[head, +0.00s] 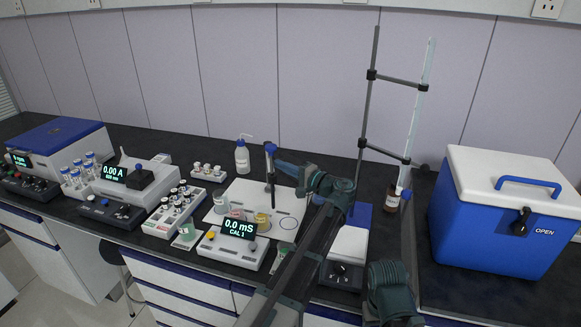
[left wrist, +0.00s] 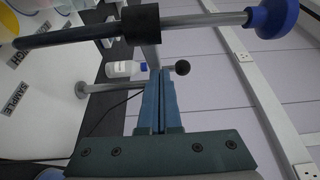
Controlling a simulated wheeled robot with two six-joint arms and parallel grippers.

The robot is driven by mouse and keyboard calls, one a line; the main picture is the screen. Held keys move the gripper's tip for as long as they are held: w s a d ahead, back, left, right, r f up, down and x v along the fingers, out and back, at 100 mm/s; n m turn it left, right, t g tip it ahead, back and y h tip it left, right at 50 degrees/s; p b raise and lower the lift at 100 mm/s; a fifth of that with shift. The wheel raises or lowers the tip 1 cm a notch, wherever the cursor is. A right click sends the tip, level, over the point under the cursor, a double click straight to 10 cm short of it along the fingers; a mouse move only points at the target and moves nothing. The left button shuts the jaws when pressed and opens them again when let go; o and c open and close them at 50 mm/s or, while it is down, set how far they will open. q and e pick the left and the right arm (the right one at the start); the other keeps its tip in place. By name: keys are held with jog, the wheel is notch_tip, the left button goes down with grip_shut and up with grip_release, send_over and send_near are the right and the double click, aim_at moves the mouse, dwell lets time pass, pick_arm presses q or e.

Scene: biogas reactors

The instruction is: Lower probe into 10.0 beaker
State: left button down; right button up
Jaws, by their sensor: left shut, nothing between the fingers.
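The probe (head: 270,163) hangs upright on its stand above the white mat, with a blue cap, dark shaft and black collar. In the left wrist view the probe (left wrist: 80,34) lies sideways across the top, its tip close to a yellow beaker (left wrist: 7,22); I cannot tell whether the tip is inside. In the head view the yellow beaker (head: 262,219) stands below the probe, beside a pinkish beaker (head: 237,214). No 10.0 label is readable. My left gripper (head: 279,166) is shut and empty, just right of the probe.
The meter (head: 238,231) reads 0.0 mS, CAL 1, in front of the mat (head: 286,201). A white wash bottle (head: 242,157) stands behind. A tall clamp stand (head: 368,110) with a glass tube and a blue cooler (head: 497,220) stand to the right. A vial rack (head: 174,212) is left.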

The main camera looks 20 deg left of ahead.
pick_arm(q)
jog(key=shift+a, duration=0.1)
jog(key=shift+s+a, duration=0.85)
jog(key=shift+a, duration=0.25)
jog(key=shift+w+d, duration=0.1)
jog(key=shift+d, duration=0.05)
